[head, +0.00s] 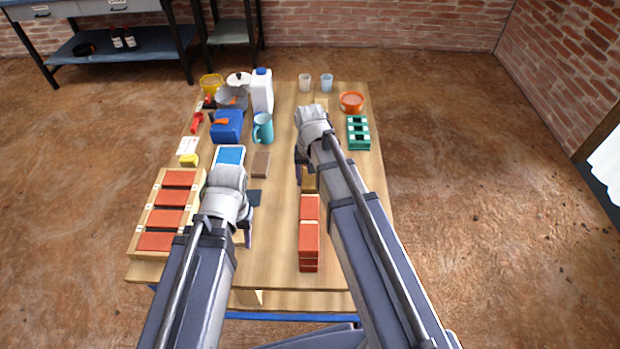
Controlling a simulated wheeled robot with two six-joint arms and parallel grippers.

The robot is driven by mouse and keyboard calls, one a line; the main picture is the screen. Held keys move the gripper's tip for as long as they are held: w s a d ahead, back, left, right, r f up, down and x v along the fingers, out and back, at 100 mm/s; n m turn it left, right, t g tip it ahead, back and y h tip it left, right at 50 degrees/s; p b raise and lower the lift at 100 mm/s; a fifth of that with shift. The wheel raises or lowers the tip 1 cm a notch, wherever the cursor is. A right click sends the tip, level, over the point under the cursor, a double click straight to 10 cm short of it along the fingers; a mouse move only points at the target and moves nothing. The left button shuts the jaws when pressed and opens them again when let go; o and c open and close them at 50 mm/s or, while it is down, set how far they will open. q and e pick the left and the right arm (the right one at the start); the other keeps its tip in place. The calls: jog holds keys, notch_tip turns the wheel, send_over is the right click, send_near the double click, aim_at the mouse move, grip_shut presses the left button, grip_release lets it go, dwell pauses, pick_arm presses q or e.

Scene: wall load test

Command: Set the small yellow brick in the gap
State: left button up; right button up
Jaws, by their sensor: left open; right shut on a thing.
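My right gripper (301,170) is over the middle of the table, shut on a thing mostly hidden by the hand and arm. A small ochre-yellow block (308,182) shows at its fingers and looks like the small yellow brick. Just nearer stands a low wall of red bricks (309,238), its near end several bricks high and its far part lower. The arm covers part of the space there, so I cannot make out the gap. My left gripper (248,212) is open, left of the wall, beside the brick tray.
A wooden tray (146,219) of red bricks lies at the left edge. A bright yellow piece (189,160), blue box (228,126), teal mug (263,129), white bottle (262,92), green block holder (358,132) and orange bowl (351,102) stand farther back. The front right of the table is clear.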

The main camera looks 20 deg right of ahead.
jog(key=shift+f, duration=0.1)
jog(key=o, duration=1.5)
jog(key=shift+o, duration=0.3)
jog(key=shift+r+p, duration=4)
jog(key=shift+r, duration=0.1)
jog(key=s+a+r+n+p, duration=0.2)
jog(key=s+a+n, duration=0.1)
jog(key=s+a, duration=0.2)
jog(key=s+a+r+n+h+p, duration=0.1)
jog(key=s+a+r+n+p, duration=0.1)
jog(key=s, duration=0.7)
jog(key=a+r+n, duration=0.1)
jog(key=a+n, duration=0.1)
jog(key=a, duration=0.1)
jog(key=shift+s+a+p, duration=0.2)
jog(key=shift+a+p, duration=0.1)
jog(key=shift+p, duration=0.1)
